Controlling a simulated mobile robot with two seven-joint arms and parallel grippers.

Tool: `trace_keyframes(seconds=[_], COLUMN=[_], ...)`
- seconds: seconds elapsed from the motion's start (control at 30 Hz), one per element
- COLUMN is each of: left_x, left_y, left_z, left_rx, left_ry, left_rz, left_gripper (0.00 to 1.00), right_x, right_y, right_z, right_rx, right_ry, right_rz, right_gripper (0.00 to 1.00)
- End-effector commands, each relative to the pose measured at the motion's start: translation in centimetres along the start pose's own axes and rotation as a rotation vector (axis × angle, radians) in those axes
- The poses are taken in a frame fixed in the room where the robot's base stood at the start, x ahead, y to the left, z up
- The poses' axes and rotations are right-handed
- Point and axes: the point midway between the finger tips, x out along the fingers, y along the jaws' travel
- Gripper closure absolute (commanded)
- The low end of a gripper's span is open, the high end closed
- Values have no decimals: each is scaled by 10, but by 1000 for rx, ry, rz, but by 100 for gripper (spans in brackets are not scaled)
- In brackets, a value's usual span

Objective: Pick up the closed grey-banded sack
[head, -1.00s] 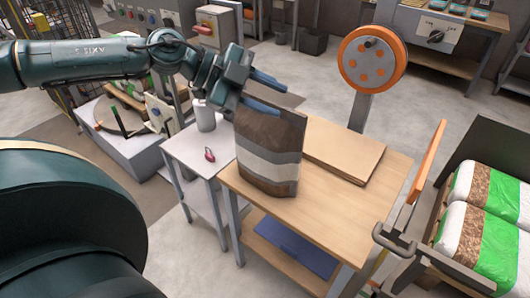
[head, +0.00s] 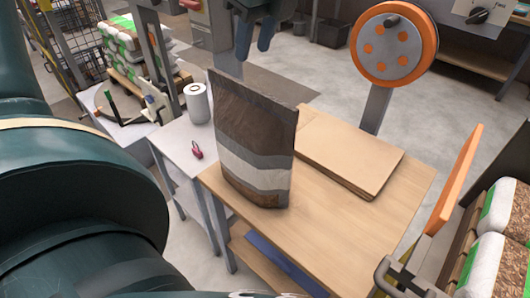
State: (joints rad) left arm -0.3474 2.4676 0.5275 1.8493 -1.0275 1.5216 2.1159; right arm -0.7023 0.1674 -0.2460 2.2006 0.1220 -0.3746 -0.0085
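The brown sack (head: 255,125) stands upright on the wooden table (head: 330,215), near its left side. It has grey and pale bands across its lower half, and its top edge looks flat and pressed together. My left gripper (head: 255,38) is at the top of the head view, above and beyond the sack in the picture. Its two blue fingers point down with a gap between them, and nothing is held. The sack stands free of it. My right gripper is not in view.
A flat brown stack (head: 350,150) lies on the table right of the sack. A white roll (head: 197,103) and a small red item (head: 197,150) are on the side table. An orange-rimmed wheel (head: 394,43) stands behind. Filled green-white bags (head: 492,262) are at right.

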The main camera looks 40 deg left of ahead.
Motion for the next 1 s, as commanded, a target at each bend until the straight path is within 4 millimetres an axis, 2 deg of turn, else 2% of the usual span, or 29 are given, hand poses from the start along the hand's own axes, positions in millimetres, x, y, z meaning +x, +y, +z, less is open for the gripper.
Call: trace_keyframes(seconds=[0.03,0.17,0.27,0.5,0.77,1.0], left_x=[11,20,33,77,98,132], left_y=[0,0,0,0,-2,-8], left_z=[-4,-5,-5,-4,-4,0], left_rx=[0,1,2,1,1,2], left_ry=[-1,0,3,4,3,5], left_rz=[-1,1,3,4,1,4], left_gripper=[65,65,65,65,65,65], right_x=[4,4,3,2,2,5], right_y=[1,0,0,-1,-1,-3], right_z=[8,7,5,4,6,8], right_rx=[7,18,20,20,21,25], right_ry=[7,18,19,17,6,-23], right_rz=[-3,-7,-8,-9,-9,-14], right_gripper=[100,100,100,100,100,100])
